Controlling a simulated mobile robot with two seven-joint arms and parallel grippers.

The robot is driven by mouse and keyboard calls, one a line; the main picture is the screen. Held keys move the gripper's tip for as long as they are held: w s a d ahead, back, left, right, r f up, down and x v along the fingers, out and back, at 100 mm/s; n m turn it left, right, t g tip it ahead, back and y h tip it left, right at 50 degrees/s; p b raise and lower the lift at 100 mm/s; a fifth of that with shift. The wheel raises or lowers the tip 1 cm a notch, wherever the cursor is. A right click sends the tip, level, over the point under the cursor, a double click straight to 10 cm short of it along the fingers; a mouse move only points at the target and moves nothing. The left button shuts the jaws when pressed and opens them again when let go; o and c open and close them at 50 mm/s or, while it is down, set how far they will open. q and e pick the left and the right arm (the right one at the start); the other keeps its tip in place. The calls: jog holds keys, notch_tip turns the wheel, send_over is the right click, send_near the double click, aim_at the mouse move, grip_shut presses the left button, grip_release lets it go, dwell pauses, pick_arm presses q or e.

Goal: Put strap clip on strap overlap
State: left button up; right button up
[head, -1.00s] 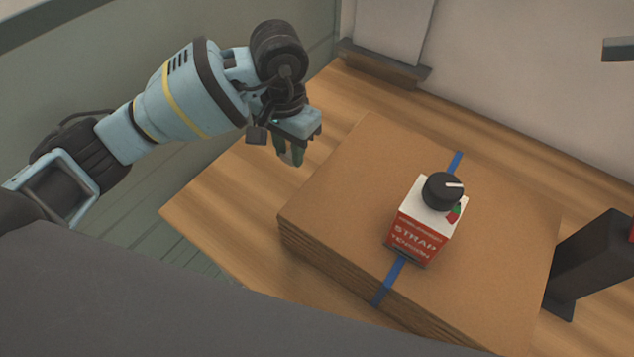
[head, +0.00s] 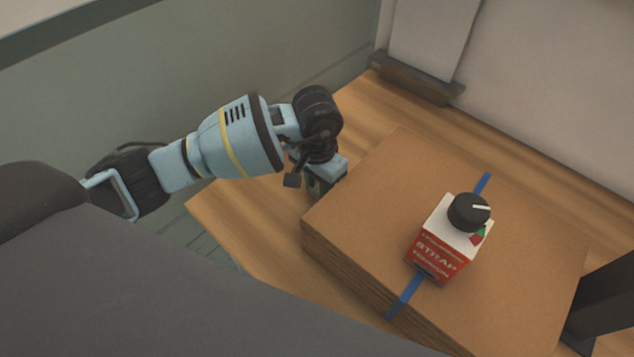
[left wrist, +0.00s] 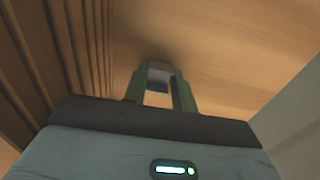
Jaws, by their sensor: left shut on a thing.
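My left gripper (head: 322,190) is low at the left side of the cardboard stack (head: 400,190), with its fingertips mostly hidden in the head view. In the left wrist view its green fingers (left wrist: 158,88) are shut on a small grey metal piece, seemingly the strap clip (left wrist: 158,72), close above the wooden table (left wrist: 220,50). A blue strap (head: 405,296) runs across the top of the stack. The strap overlap cannot be made out. A red and white strap tension box (head: 440,250) with a black knob sits on the strap. My right gripper is out of view.
The stack's layered side (left wrist: 60,40) rises close to the left of the gripper in the left wrist view. A dark upright object (head: 605,300) stands at the right edge. A grey wall and panel (head: 530,80) close off the back.

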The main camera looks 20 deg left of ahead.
pick_arm(q)
jog(key=shift+f, duration=0.2)
jog(key=o, duration=0.9)
jog(key=shift+o, duration=0.2)
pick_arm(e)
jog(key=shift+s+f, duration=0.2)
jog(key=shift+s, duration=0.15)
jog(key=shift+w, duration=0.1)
